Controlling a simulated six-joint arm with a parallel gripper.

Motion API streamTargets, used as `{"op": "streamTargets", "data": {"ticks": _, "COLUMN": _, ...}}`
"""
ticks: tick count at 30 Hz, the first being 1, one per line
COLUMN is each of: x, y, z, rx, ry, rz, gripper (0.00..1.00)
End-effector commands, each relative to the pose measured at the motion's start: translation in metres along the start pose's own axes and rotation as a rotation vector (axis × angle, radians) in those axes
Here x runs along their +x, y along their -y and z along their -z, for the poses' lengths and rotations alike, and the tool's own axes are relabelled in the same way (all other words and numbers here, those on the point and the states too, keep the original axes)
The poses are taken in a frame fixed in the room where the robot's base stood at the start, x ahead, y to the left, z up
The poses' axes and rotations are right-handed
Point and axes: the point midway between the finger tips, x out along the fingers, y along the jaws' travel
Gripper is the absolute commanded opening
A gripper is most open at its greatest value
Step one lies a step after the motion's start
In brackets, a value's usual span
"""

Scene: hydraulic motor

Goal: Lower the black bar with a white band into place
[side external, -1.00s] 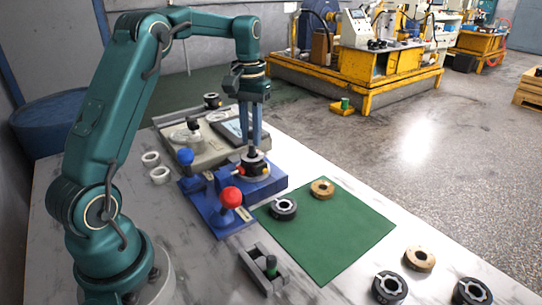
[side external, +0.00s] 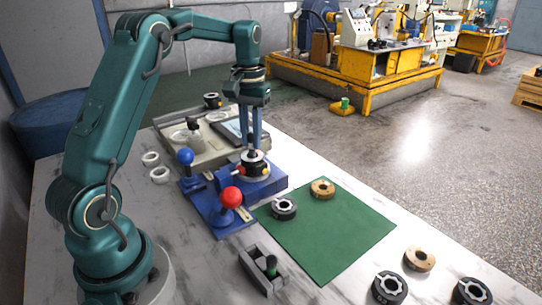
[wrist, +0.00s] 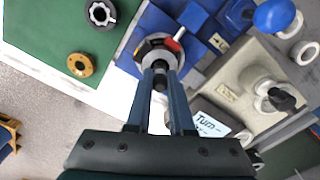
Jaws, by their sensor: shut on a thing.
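My gripper (side external: 254,146) points down over the blue fixture (side external: 265,185), with its fingers close together. It is shut on the black bar (side external: 252,153), a short dark piece between the fingertips. In the wrist view the bar (wrist: 160,82) shows as a dark round end between the two blue fingers. It is over the round motor body (side external: 256,168), which has a pale ring around its top. The fingers hide part of the bar, and I cannot make out its white band or how deep it sits.
Levers with a red ball (side external: 231,197) and a blue ball (side external: 186,156) stand at the left of the fixture. A green mat (side external: 330,235) holds a black ring (side external: 284,208) and a bronze ring (side external: 322,188). A beige unit with a screen is behind.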

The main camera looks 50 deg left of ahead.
Motion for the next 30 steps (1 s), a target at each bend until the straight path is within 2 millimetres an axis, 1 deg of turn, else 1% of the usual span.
{"op": "streamTargets", "data": {"ticks": 8, "x": 0.0002, "y": 0.0000, "z": 0.0000, "rx": 0.000, "ry": 0.000, "rz": 0.000, "gripper": 0.00}}
{"op": "streamTargets", "data": {"ticks": 22, "x": 0.0082, "y": 0.0000, "z": -0.0001, "rx": 0.000, "ry": 0.001, "rz": 0.000, "gripper": 0.00}}
{"op": "streamTargets", "data": {"ticks": 30, "x": 0.0089, "y": 0.0000, "z": 0.0001, "rx": 0.000, "ry": 0.000, "rz": 0.000, "gripper": 0.00}}
